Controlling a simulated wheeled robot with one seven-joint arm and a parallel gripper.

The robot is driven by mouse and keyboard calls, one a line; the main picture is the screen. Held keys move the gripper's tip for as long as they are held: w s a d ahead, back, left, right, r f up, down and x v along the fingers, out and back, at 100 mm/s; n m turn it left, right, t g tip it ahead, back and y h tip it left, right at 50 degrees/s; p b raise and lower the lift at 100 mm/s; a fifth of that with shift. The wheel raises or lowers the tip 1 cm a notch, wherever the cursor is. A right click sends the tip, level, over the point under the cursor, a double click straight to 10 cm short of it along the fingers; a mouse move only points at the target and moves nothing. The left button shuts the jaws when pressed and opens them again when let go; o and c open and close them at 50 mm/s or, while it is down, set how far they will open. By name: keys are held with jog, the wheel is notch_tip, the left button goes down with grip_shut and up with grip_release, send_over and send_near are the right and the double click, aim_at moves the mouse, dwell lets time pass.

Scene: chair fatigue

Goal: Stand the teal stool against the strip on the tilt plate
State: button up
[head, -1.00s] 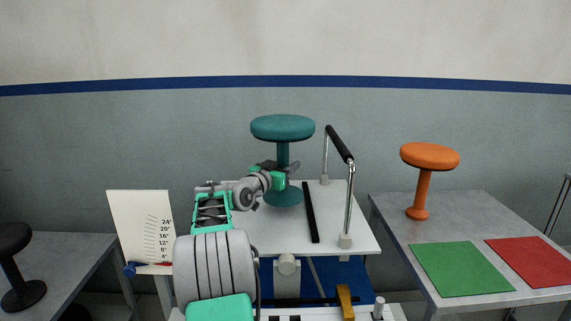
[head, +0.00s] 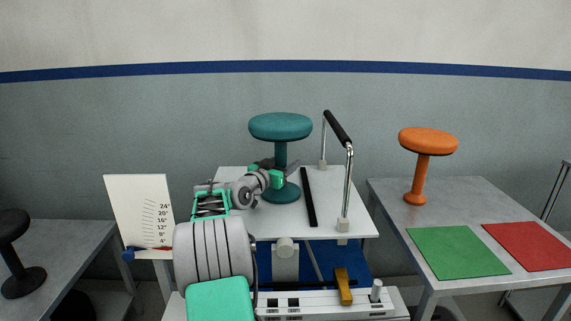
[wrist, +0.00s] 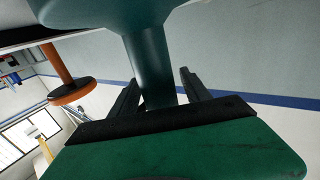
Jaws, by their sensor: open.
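The teal stool (head: 281,127) stands upright on the white tilt plate (head: 345,226). Its round base (head: 283,194) is just left of the black strip (head: 309,200); I cannot tell whether they touch. My gripper (head: 286,172) is at the stool's stem, above the base. In the wrist view, the stem (wrist: 152,65) stands between the two fingers of my gripper (wrist: 160,88). The fingers are open, with a visible gap on the right side of the stem.
A chrome rail with a black grip (head: 338,128) rises right of the strip. An angle-scale board (head: 142,215) stands left of the plate. On the right table are an orange stool (head: 428,141), a green mat (head: 455,252) and a red mat (head: 530,244). A black stool (head: 15,250) stands left.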

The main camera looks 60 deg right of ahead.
jog(key=shift+r, duration=0.15)
jog(key=w+a, duration=0.1)
jog(key=a, duration=1.1)
jog(key=shift+w, duration=0.15)
